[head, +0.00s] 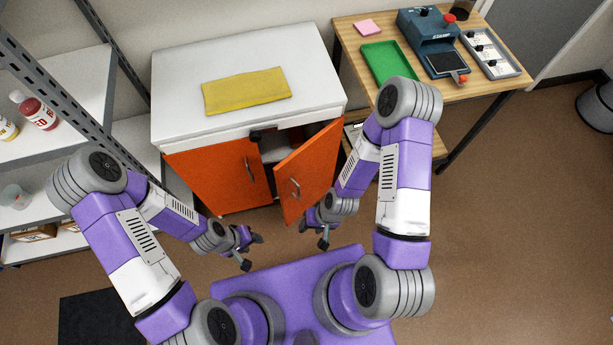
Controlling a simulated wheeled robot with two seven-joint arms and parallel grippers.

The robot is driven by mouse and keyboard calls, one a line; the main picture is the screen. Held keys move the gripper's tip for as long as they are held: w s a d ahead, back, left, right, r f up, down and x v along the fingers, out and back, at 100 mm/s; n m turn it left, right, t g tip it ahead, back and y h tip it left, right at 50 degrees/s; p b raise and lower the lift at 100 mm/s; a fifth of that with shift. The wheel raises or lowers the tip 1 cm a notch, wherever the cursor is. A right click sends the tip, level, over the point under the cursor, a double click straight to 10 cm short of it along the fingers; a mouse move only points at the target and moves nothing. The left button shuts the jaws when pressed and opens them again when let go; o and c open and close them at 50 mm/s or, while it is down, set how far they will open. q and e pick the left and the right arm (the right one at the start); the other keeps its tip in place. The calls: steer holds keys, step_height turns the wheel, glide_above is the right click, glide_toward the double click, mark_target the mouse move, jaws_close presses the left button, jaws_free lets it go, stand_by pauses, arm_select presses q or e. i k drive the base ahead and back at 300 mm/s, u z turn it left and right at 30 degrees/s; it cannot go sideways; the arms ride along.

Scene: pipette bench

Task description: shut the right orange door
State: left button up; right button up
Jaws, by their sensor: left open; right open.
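The right orange door (312,168) of the white-topped cabinet stands ajar, swung out toward me, with a metal handle (295,188) on its front face. A dark gap to the cabinet's inside shows between the two doors. The left orange door (215,178) looks shut, with its own handle (249,170). My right gripper (313,236) is open and empty, low in front of the right door's lower free edge; I cannot tell whether they touch. My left gripper (252,251) is open and empty, in front of the cabinet and clear of the doors.
A yellow cloth (246,91) lies on the cabinet's white top (190,72). A wooden table (490,95) with a green tray (387,62) and a blue device (428,40) stands at the right. A metal shelf (85,85) with bottles stands at the left. Floor before the cabinet is clear.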

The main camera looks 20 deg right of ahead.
mark_target(305, 176)
steer(key=u, duration=0.95)
steer(key=k, duration=1.25)
steer(key=u, duration=0.2)
steer(key=i, duration=0.7)
steer(key=z, duration=0.65)
